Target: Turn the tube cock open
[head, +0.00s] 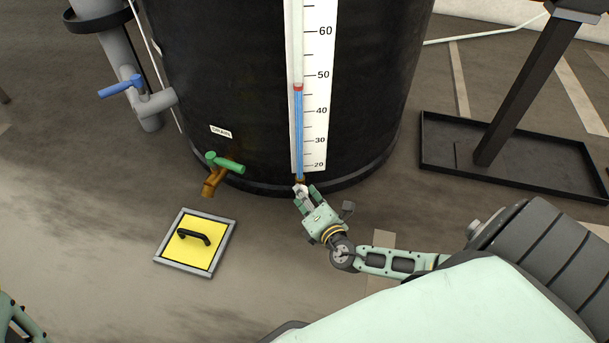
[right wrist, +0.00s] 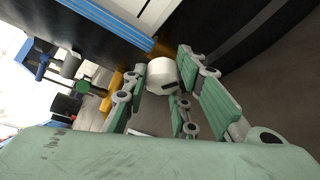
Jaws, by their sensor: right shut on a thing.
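The sight tube (head: 298,130) runs up the front of the black tank beside a white number scale (head: 318,90); blue liquid fills it up to a red mark a little below 50. The tube cock (right wrist: 161,76) at its foot shows in the right wrist view as a white rounded knob with a dark slot, between my fingers. My right gripper (head: 301,194) is at the foot of the tube, shut on the cock. In the right wrist view the gripper (right wrist: 165,100) has its green fingers either side of the knob. My left gripper is not in view.
A brass drain tap (head: 213,180) with a green handle (head: 225,164) sticks out left of the tube. A yellow floor hatch (head: 195,243) lies before it. A blue-handled valve (head: 121,86) is on the grey pipe at left. A black post stands in a tray (head: 440,165) at right.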

